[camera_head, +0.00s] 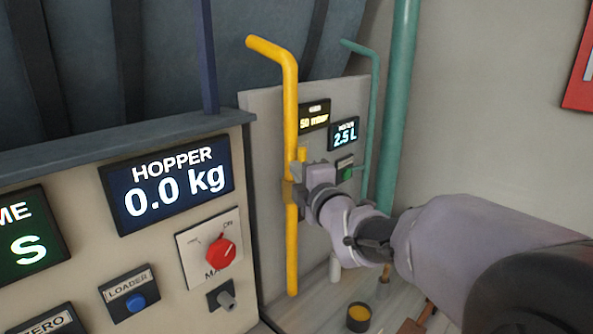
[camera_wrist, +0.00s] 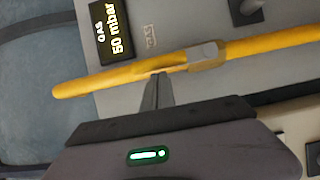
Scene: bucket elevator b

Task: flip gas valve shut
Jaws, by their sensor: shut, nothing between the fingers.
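The yellow gas pipe (camera_head: 291,110) runs upright along the grey panel and bends over at its top. It also crosses the wrist view (camera_wrist: 100,82). The gas valve (camera_wrist: 208,53) is a yellow body with a grey cap on this pipe. A yellow lever (camera_wrist: 174,68) seems to lie along the pipe beside the valve body. My gripper (camera_wrist: 157,78) is shut and empty, with its fingertips right at the pipe and lever. I cannot tell whether they touch. In the head view my gripper (camera_head: 300,172) hides most of the valve.
A gas display (camera_wrist: 115,31) reads 50 mbar. A water display (camera_head: 344,134) reads 2.5 L beside a green pipe (camera_head: 393,100). The hopper console (camera_head: 165,270) stands close on the left, with a red knob (camera_head: 221,251). A small cup (camera_head: 358,317) stands below my arm.

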